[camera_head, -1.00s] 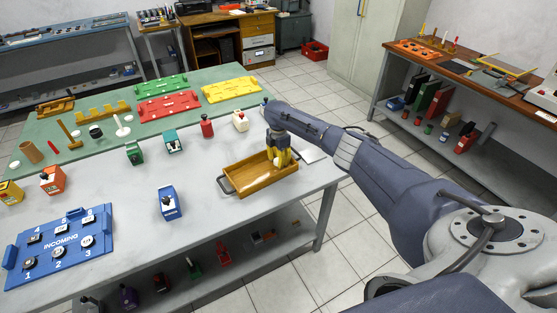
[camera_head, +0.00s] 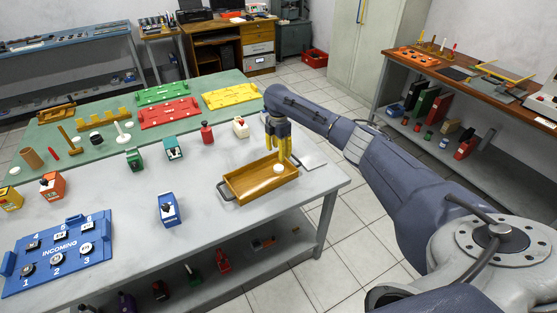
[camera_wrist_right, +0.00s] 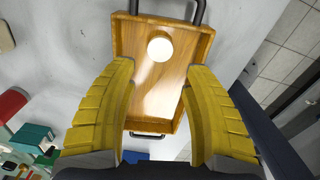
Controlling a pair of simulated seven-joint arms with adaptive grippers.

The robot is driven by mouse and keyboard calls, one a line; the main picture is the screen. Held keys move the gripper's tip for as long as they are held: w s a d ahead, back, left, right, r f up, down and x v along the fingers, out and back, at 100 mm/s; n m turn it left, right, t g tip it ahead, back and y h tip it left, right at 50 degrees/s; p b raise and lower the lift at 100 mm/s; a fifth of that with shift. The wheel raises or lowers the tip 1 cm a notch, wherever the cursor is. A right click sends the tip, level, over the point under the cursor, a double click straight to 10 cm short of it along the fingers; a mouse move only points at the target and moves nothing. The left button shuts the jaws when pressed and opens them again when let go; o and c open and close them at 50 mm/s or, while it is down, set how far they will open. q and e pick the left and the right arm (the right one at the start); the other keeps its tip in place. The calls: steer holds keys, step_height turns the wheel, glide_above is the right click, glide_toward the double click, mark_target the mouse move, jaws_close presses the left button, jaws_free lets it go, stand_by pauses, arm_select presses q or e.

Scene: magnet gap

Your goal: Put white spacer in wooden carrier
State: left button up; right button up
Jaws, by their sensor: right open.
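The wooden carrier (camera_head: 250,186) is a shallow open tray with dark handles on the table near its right edge. It also fills the middle of the right wrist view (camera_wrist_right: 158,95). The white spacer (camera_head: 279,168) is a small round piece lying inside the carrier near its right end; in the right wrist view it shows as a pale disc (camera_wrist_right: 159,47). My right gripper (camera_head: 285,155) has yellow fingers, open and empty, above the carrier's right end. In the right wrist view its fingers (camera_wrist_right: 158,85) are wide apart and clear of the spacer. My left gripper is not in view.
A blue INCOMING board (camera_head: 58,257) holds several round pieces at the left. A blue box (camera_head: 168,208) stands left of the carrier. Green, teal, red and white items stand behind it. A flat pale plate (camera_head: 312,160) lies right of the carrier.

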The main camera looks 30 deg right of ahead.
steer(key=shift+r, duration=1.8)
